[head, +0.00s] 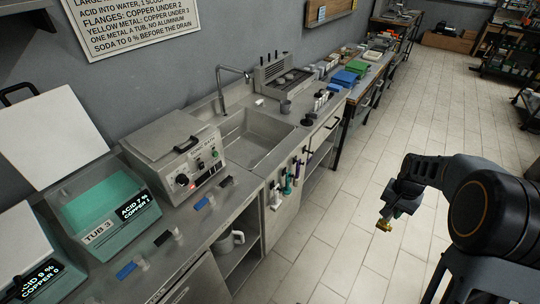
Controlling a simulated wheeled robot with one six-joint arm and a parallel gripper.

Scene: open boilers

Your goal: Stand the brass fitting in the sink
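The sink (262,138) is a steel basin let into the counter, with a tall tap (233,74) at its back edge. I see nothing standing in the basin. My gripper (388,213) hangs over the open floor, well to the right of the counter and apart from the sink. A small brass-coloured piece, which looks like the brass fitting (383,226), sticks out below the fingers. My gripper appears shut on it. The fingers are small and dark here, and they hide the fitting's upper part.
A grey box machine (177,150) stands on the counter left of the sink. An open tub marked TUB 3 (102,205) is at lower left. The tiled floor is clear.

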